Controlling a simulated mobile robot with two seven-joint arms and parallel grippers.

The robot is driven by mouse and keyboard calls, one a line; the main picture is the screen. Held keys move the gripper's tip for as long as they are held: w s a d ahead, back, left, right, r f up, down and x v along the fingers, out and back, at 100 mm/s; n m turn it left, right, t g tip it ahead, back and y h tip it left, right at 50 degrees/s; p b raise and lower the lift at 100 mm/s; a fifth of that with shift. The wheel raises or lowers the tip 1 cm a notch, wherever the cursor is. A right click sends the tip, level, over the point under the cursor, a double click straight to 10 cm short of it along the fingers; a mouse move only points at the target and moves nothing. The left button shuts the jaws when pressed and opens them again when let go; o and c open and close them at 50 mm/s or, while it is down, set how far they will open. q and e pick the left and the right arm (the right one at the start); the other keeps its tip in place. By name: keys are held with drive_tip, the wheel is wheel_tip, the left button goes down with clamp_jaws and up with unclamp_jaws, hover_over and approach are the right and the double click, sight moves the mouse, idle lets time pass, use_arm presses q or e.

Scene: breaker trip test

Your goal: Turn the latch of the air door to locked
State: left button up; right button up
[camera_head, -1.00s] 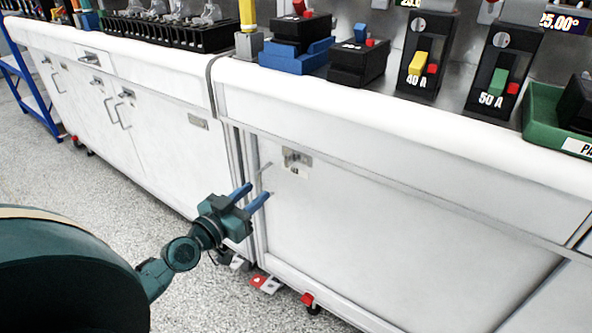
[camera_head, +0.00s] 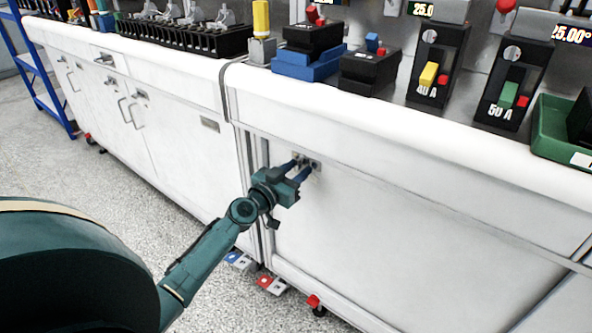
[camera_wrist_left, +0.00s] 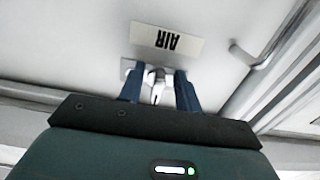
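The air door (camera_head: 400,235) is a white cabinet door, and it looks closed. Its latch (camera_wrist_left: 156,84) is a small metal turn-piece on a plate, below an upside-down "AIR" label (camera_wrist_left: 167,40) in the left wrist view. My left gripper (camera_head: 304,165) is at the latch in the head view. In the left wrist view its two blue fingers (camera_wrist_left: 158,92) are spread, one on each side of the latch. I cannot tell whether they touch it. The fingers partly hide the latch and plate in the head view. My right gripper is not in view.
A bar handle (camera_wrist_left: 265,50) stands out from the door near the latch. The white counter (camera_head: 400,125) overhangs above, carrying breakers such as the 40 A one (camera_head: 436,65). Red (camera_head: 271,284) and blue (camera_head: 240,261) pedals sit on the floor below. The floor to the left is clear.

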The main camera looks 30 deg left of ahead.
use_arm(q)
clamp_jaws()
idle(0.4)
